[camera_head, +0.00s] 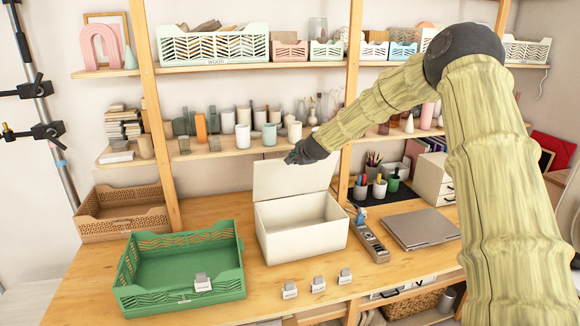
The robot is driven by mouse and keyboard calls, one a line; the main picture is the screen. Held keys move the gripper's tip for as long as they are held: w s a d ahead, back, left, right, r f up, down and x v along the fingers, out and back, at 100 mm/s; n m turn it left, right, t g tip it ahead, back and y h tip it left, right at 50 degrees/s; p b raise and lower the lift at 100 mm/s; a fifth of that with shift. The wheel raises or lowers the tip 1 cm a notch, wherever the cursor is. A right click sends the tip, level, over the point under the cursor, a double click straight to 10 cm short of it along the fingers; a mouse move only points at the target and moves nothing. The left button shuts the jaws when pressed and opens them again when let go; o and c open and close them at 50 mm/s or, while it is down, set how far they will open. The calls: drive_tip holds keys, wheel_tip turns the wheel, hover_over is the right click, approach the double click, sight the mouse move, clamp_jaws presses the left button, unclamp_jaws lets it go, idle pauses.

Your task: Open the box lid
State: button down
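The white box (302,240) stands on the wooden table, right of the green crate. Its lid (290,180) is up, standing roughly upright along the box's back edge, and the inside shows empty where I can see it. My gripper (293,158) is a dark shape at the lid's top edge, slightly right of the lid's middle. It overlaps the lid in this view; I cannot tell whether it touches it. Its fingers are too small and dark to show whether they are open or shut.
Small tagged blocks (318,285) sit in front of the box. A laptop (420,228), a narrow organizer (368,240) and pen cups lie right. Filled shelves (225,150) rise behind.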

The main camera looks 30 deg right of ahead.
drive_tip(key=c, duration=2)
unclamp_jaws()
drive_tip(key=shift+w+a+f, duration=0.1)
drive_tip(key=shift+w+f, duration=0.15)
drive_tip(key=shift+w, duration=0.35)
drive_tip(key=shift+c, duration=0.2)
drive_tip(key=o, duration=0.3)
drive_tip(key=shift+w+f, duration=0.15)
drive_tip(key=shift+o, duration=1.3)
drive_tip(key=shift+s+r, duration=0.2)
drive_tip(key=shift+s, duration=0.05)
drive_tip(key=v, duration=1.2)
drive_tip(key=shift+s, duration=0.35)
drive_tip(key=shift+r, duration=0.15)
